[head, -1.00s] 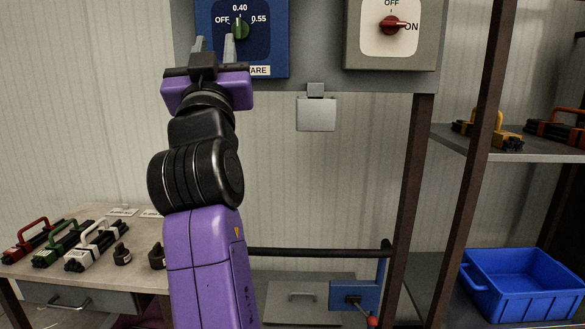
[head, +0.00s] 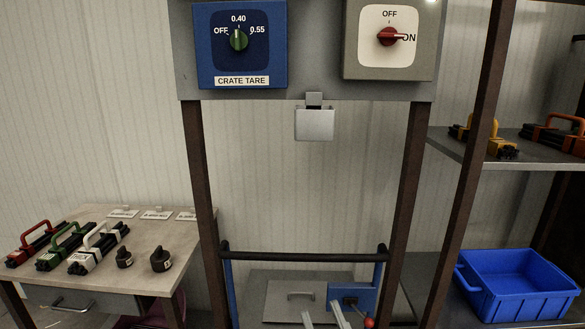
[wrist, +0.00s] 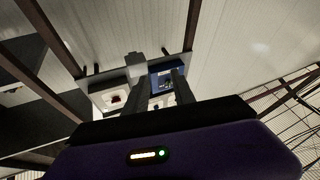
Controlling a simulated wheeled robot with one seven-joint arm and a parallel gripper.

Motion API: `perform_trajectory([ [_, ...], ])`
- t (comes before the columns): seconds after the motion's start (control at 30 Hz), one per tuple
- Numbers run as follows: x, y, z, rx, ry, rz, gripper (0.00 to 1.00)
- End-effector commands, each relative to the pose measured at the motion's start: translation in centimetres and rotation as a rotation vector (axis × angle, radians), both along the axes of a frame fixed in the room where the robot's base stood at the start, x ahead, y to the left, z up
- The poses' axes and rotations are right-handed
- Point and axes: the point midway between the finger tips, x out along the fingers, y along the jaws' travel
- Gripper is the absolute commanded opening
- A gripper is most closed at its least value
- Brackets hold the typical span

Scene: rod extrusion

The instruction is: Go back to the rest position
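My gripper (head: 323,318) shows only by its two grey fingertips at the bottom edge of the head view. They are apart with nothing between them. In the wrist view my gripper (wrist: 160,82) also has its fingers spread, with the panel far beyond them. The blue crate tare box (head: 240,65) is at the top, clear of my arm. Its green knob (head: 238,41) stands about upright, toward 0.40. Beside it, the grey box (head: 357,65) has a red knob (head: 390,36) pointing right, at ON.
A table (head: 150,250) at left holds several handled rod bundles and two dark weights (head: 161,259). A black bar (head: 300,257) crosses between brown posts. A shelf at right holds a blue crate (head: 515,285). A small grey plate (head: 315,124) hangs below the panel.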

Motion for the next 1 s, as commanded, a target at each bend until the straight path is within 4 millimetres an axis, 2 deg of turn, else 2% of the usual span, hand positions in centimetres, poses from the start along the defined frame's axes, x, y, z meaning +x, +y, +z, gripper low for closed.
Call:
perform_trajectory([
  [0.03, -1.7, -1.3, -1.2, -0.001, 0.029, -0.005, 0.31],
  [0.2, -7.0, -4.7, -4.1, 0.01, 0.115, -0.024, 0.31],
  [0.5, -16.6, -9.9, -7.1, 0.053, 0.293, -0.089, 0.31],
  [0.8, -26.0, -13.5, -8.7, 0.101, 0.525, -0.195, 0.31],
  [1.0, -30.7, -14.7, -10.2, 0.105, 0.664, -0.259, 0.31],
])
